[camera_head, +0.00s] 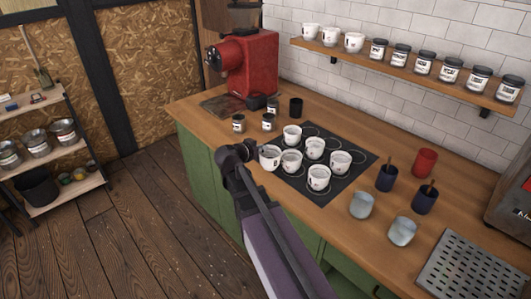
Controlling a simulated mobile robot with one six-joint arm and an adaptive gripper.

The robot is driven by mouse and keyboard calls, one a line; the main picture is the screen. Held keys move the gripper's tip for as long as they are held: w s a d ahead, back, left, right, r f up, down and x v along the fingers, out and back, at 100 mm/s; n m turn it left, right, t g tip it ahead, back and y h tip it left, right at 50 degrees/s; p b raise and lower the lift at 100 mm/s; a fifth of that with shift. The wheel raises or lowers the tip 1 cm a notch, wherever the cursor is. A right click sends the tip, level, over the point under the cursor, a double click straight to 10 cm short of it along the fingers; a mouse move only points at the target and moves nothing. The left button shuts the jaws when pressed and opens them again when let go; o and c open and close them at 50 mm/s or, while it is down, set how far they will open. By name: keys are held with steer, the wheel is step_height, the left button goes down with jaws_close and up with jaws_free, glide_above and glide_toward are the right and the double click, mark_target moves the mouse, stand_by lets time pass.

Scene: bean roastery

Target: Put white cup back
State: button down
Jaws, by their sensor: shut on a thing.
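Several white cups with dark markings stand on a black mat (347,187) with printed rings on the wooden counter. One white cup (271,158) is at the mat's left edge, and my gripper (259,151) is shut on it from the left. I cannot tell whether this cup touches the mat or is held just above it. The nearest other cups are one to its right (291,162) and one behind it (292,134). My arm comes up from the bottom of the view and hides part of the counter's front edge.
A red machine (248,65) stands at the counter's back left, with small dark jars (238,122) in front. Pale blue cups (361,204), dark blue cups (386,178) and a red cup (424,162) stand to the right. A wall shelf (375,60) holds white cups and jars.

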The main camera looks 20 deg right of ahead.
steer(key=shift+w, duration=0.45)
steer(key=a+m+g, duration=0.1)
steer(key=a, duration=0.5)
steer(key=shift+w+a+f+h+b, duration=0.3)
steer(key=shift+w+a, duration=0.1)
steer(key=shift+w, duration=0.05)
steer(key=w+d+f+b, duration=0.1)
steer(key=w+d, duration=0.8)
steer(key=d, duration=0.2)
steer(key=shift+d+f, duration=0.2)
steer(key=shift+w+d, duration=0.1)
steer(key=shift+w, duration=0.1)
